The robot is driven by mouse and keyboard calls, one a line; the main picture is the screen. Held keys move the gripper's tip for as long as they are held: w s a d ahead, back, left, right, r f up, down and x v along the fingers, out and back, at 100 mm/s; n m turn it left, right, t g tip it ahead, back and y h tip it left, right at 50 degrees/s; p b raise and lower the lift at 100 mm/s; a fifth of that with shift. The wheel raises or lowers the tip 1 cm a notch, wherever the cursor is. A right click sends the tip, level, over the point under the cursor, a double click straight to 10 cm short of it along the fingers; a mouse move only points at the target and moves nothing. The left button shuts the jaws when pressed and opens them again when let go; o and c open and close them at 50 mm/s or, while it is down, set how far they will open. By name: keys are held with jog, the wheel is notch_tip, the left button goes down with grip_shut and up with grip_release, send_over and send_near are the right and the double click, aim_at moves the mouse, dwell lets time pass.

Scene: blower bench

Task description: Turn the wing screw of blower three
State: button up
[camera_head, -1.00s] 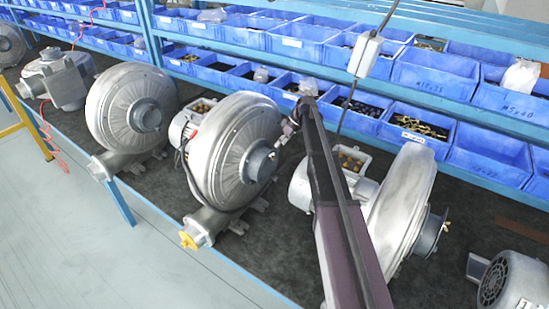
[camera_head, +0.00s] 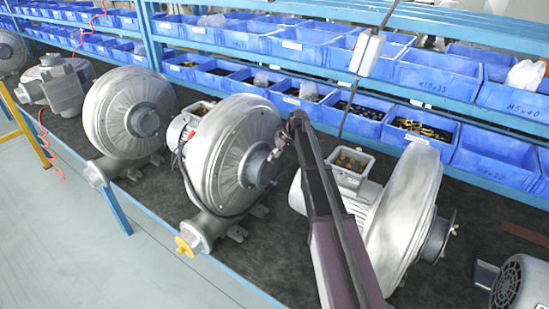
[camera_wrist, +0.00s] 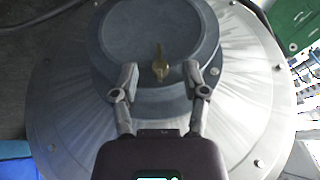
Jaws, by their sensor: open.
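The brass wing screw (camera_wrist: 160,63) stands up from the round grey hub (camera_wrist: 150,30) of a silver blower in the wrist view. My gripper (camera_wrist: 161,76) is open, with one fingertip on each side of the screw and a visible gap on both sides. In the head view my gripper is small, at the front hub of the middle silver blower (camera_head: 225,140), and the screw cannot be made out there. No number marks which blower this is.
Another blower (camera_head: 405,215) stands close on the right, partly behind my arm. One (camera_head: 120,105) stands to the left. A yellow knob (camera_head: 184,246) sits on the middle blower's outlet. Blue bins (camera_head: 430,75) line the rack behind. A motor (camera_head: 515,285) lies at lower right.

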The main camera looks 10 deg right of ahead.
grip_shut()
jog(key=shift+w+d+f+m+g+y+b, duration=0.1)
jog(key=shift+m+g+y+b, duration=0.05)
jog(key=shift+g+y+b, duration=0.35)
jog(key=shift+d+f+m+g+y+b, duration=0.1)
jog(key=shift+m+g+y+b, duration=0.05)
jog(key=shift+g+y+b, duration=0.3)
jog(key=shift+r, duration=0.1)
grip_release()
